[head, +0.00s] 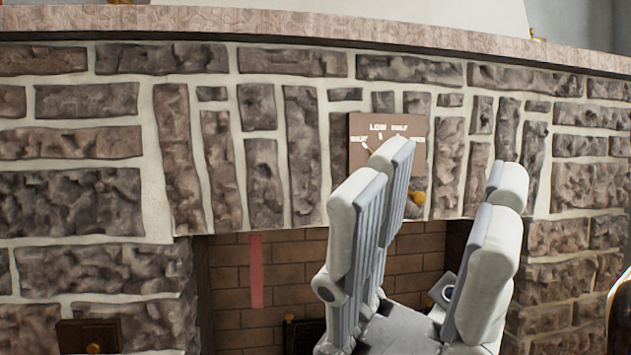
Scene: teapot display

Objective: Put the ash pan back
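My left gripper (449,182) is raised in front of the stone fireplace (90,190), right of the middle of the head view. Its pale padded fingers point up and stand wide apart. I see stone wall and brick between them, and nothing is held. No ash pan can be made out for certain. A dark object (303,335) stands low in the brick firebox opening, partly hidden by the gripper and cut by the bottom edge. I cannot tell whether it is the ash pan. My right gripper is not in view.
A brown plaque (363,150) lettered "LOW HALF" is on the wall, partly behind the gripper. A red strip (256,272) hangs at the opening. A brown box (72,336) with a brass knob is at lower left. The mantel (280,25) runs across the top.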

